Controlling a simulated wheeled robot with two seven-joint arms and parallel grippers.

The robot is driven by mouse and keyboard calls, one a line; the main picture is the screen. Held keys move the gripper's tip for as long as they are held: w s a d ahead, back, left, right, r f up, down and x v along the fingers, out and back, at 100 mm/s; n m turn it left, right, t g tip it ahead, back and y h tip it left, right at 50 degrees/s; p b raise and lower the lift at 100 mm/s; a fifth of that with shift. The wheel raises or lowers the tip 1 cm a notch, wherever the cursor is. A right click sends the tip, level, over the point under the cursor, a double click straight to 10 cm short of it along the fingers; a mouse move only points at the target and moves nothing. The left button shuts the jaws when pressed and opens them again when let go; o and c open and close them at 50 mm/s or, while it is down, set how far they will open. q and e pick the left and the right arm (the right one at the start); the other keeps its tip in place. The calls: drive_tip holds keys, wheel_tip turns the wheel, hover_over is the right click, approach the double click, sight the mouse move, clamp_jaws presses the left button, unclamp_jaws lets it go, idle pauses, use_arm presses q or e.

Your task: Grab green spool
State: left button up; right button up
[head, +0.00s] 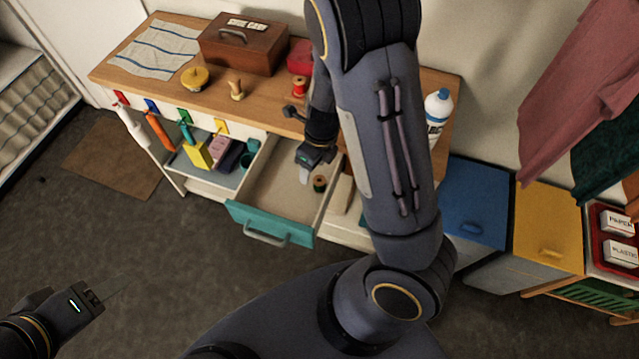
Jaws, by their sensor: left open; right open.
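My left gripper (115,286) is open and empty over the floor at the lower left, far from the drawer.
A red spool (300,86), a wooden box (243,43), a yellow pincushion-like item (195,77) and a striped cloth (157,48) lie on the worktop. A white bottle (438,106) stands right of my arm. Blue (470,200) and yellow (548,228) bins stand at right.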

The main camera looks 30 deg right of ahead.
sight(319, 182)
drive_tip(key=f+m, duration=0.1)
drive_tip(key=f, duration=0.2)
drive_tip(key=d+f+m+h, duration=0.1)
drive_tip(key=f, duration=0.3)
drive_tip(key=d+f+m, duration=0.1)
drive_tip(key=f, duration=0.3)
drive_tip(key=shift+w+h, duration=0.3)
drive_tip(key=shift+w, duration=0.1)
drive_tip(key=shift+r, duration=0.1)
drive_tip(key=c, duration=1.1)
drive_tip(key=shift+o, duration=0.2)
